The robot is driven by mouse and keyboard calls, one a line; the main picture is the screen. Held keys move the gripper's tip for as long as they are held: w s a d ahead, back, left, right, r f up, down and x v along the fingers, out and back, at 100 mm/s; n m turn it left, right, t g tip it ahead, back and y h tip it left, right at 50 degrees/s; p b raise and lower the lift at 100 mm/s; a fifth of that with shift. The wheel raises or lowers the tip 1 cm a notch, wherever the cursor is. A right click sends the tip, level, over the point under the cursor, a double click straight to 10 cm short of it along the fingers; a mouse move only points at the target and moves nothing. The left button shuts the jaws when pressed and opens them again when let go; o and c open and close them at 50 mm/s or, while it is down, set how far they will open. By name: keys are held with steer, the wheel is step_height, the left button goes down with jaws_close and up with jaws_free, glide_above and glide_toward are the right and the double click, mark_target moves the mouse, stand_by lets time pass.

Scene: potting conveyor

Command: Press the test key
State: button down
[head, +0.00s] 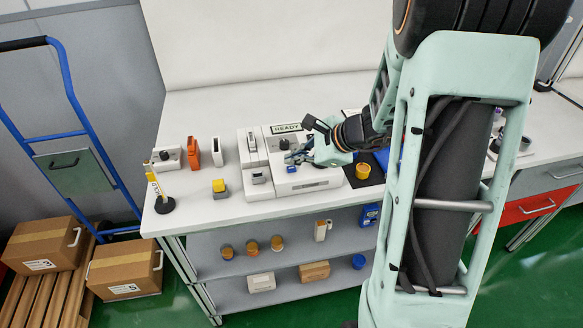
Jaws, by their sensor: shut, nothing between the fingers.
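A white bench device (310,182) stands on the table and its display (286,127) reads READY. A small blue patch (291,169) shows on its top, close below my gripper's fingertips; it may be the test key, but no label is legible. My gripper (292,158) is shut and empty, over the device's top, reaching in from the right. I cannot tell whether the fingertips touch the device. A dark round knob (284,144) is just behind the fingers. The gripper hides part of the device's top.
A yellow cup (362,171) on a dark mat is right of the device. Left are a white unit (247,150), an orange item (193,152), a yellow-topped block (219,188) and a tilted yellow post (157,187). The table's front left is mostly clear.

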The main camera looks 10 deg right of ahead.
mark_target(294, 169)
steer(key=shift+f, duration=0.1)
stand_by(0.4)
steer(key=shift+f+b, duration=0.35)
steer(key=shift+b, duration=0.25)
steer(key=shift+f+b, duration=0.4)
steer(key=shift+b, duration=0.15)
stand_by(0.4)
steer(key=shift+r, duration=0.1)
steer(key=shift+r+p, duration=0.6)
steer(key=shift+r, duration=0.2)
step_height(294, 169, up, 5)
steer(key=p, duration=0.3)
steer(key=shift+p, duration=0.4)
stand_by(0.5)
